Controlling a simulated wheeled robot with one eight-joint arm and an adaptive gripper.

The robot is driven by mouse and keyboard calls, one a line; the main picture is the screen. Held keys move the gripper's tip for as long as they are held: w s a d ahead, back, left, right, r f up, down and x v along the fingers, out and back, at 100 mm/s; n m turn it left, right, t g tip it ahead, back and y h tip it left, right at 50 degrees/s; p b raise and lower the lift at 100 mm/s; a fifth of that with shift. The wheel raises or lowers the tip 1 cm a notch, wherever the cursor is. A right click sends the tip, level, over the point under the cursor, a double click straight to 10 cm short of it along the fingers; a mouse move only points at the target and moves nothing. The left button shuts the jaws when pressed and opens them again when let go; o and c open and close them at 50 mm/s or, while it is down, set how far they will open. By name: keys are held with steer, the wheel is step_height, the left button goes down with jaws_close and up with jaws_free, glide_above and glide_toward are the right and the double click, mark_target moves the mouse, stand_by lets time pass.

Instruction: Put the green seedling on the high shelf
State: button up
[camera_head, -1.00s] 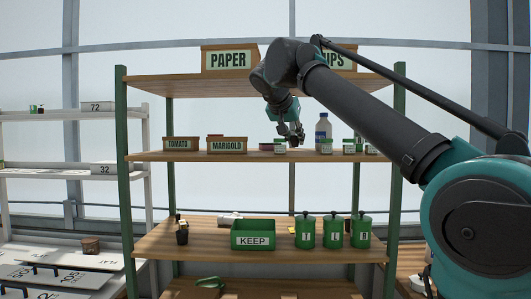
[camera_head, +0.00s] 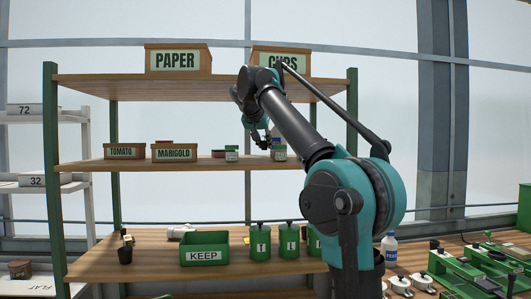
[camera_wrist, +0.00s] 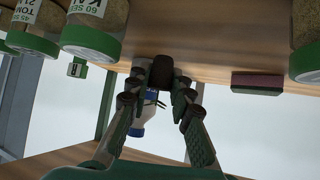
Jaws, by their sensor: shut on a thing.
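My gripper (camera_head: 266,140) is at the middle board (camera_head: 130,164) of the tall wooden shelf unit, between small green-lidded jars in the head view. In the wrist view, which looks upside down, my gripper (camera_wrist: 165,85) is shut on a small dark pot (camera_wrist: 161,71). Thin green leaves (camera_wrist: 156,103) show at the pot between the fingers, so it seems to be the green seedling. The pot appears close to the board, but I cannot tell whether it touches. The head view does not show the seedling clearly. The top board (camera_head: 110,82) is above my gripper.
Seed jars (camera_wrist: 96,28) stand close in the wrist view, with a white-and-blue bottle (camera_wrist: 140,122) behind the fingers. The top board carries PAPER (camera_head: 178,60) and CUPS (camera_head: 282,61) boxes. A small dark pot (camera_head: 125,254) with a yellowish top stands on the lower board beside the KEEP bin (camera_head: 204,250).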

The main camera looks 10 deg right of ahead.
steer(key=shift+w+d, duration=0.25)
steer(key=shift+w, duration=0.35)
steer(key=shift+w+d, duration=0.2)
steer(key=shift+w, duration=0.35)
steer(key=shift+w+d+f, duration=0.1)
steer(key=shift+w+f, duration=0.05)
steer(key=shift+f, duration=0.75)
steer(key=shift+w+d+f, duration=0.1)
steer(key=shift+f, duration=0.75)
steer(key=shift+f, duration=0.1)
steer(key=o, duration=0.9)
steer(key=shift+a, duration=0.1)
steer(key=v, duration=1.2)
